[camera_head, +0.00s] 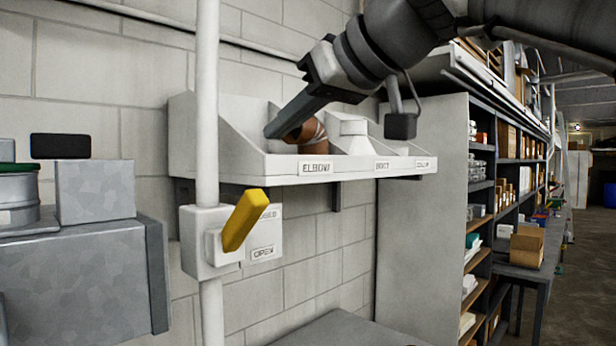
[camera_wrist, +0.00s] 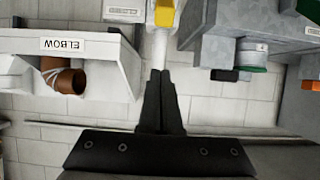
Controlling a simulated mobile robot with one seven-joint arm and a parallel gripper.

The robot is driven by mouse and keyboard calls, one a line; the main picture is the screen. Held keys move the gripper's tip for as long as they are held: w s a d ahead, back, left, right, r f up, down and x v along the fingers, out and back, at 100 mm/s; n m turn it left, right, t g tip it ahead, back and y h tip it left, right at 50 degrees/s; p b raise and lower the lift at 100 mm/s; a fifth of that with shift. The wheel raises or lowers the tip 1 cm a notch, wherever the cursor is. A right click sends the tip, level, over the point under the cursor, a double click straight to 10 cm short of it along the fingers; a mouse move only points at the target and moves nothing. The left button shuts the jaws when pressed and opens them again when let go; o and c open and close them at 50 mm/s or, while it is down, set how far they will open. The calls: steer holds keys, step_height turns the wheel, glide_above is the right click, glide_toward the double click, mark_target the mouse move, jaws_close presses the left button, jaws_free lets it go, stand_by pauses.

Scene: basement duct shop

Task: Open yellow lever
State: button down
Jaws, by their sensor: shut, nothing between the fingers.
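The yellow lever (camera_head: 244,220) is on a light grey box (camera_head: 205,243) fixed to a vertical white pipe (camera_head: 207,100). It slants up and to the right, its upper end partly covering the CLOSED label (camera_head: 269,214). The OPEN label (camera_head: 263,252) is lower on the plate and uncovered. My gripper (camera_head: 270,131) is shut and empty, above the lever and in front of the shelf bin, apart from the lever. In the wrist view, the lever (camera_wrist: 165,14) shows at the top edge, partly cut off, beyond my shut fingertips (camera_wrist: 160,75).
A wall shelf bin (camera_head: 310,172) labelled ELBOW and BOOT holds a copper-brown elbow (camera_head: 308,138) and a white fitting (camera_head: 353,137), close to my gripper. A grey metal cabinet (camera_head: 75,275) stands left. Stocked shelving (camera_head: 490,200) runs along the right. Open wall lies below the bin.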

mark_target(255, 190)
steer(key=p+x, duration=0.1)
steer(key=x, duration=0.9)
steer(key=shift+s+d+f, duration=0.65)
steer(key=shift+d+f, duration=0.2)
steer(key=shift+f, duration=0.05)
steer(key=shift+s+d+f, duration=0.25)
steer(key=shift+d+f, duration=0.05)
steer(key=shift+f, duration=0.2)
steer(key=shift+f+b, duration=0.1)
steer(key=shift+b, duration=0.3)
